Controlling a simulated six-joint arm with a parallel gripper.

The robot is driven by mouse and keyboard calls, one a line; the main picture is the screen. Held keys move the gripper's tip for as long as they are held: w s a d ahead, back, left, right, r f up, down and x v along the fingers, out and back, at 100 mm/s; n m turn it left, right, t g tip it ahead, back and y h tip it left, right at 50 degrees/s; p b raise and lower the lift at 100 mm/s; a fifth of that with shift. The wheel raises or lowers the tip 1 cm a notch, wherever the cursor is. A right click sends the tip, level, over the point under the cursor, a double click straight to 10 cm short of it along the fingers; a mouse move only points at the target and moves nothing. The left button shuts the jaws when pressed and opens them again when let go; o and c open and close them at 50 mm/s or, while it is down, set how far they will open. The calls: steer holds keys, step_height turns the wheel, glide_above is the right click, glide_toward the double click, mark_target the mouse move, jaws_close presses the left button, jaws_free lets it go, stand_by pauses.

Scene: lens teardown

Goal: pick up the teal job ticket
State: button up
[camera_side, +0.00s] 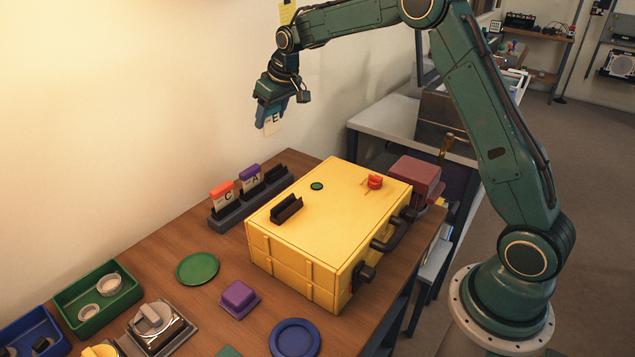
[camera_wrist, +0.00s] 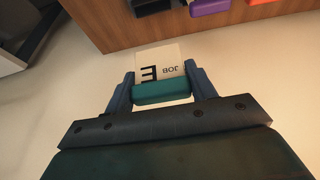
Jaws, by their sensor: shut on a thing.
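The teal job ticket (camera_wrist: 161,91) has a teal grip bar and a cream card marked "JOB" and "E". In the side view its card (camera_side: 272,124) hangs below my gripper (camera_side: 272,112), high above the back of the bench. My gripper (camera_wrist: 161,88) is shut on the teal bar, with one finger at each end of it in the wrist view. A dark ticket rack (camera_side: 240,212) stands at the back of the bench. It holds an orange-topped ticket (camera_side: 224,193) marked "C" and a purple-topped ticket (camera_side: 251,179) marked "A".
A large yellow case (camera_side: 310,255) with dark handles stands right of the rack. A red block (camera_side: 375,181) is on its lid. A green disc (camera_side: 198,269), purple block (camera_side: 238,296), blue dish (camera_side: 295,338) and green tray (camera_side: 62,299) occupy the front. The wall is behind the ticket.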

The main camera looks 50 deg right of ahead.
step_height(320, 180, up, 7)
steer(key=shift+f, duration=0.15)
stand_by(0.9)
steer(key=shift+r, duration=2.45)
steer(key=shift+a, duration=0.1)
steer(key=shift+s+a+f, duration=0.1)
steer(key=shift+s+a, duration=0.1)
steer(key=shift+a, duration=0.25)
steer(key=s+a+f, duration=0.4)
steer(key=s+a, duration=0.4)
steer(key=s, duration=0.1)
steer(key=s+a+f, duration=0.4)
steer(key=s+a, duration=0.4)
steer(key=s, duration=0.2)
steer(key=shift+a, duration=0.2)
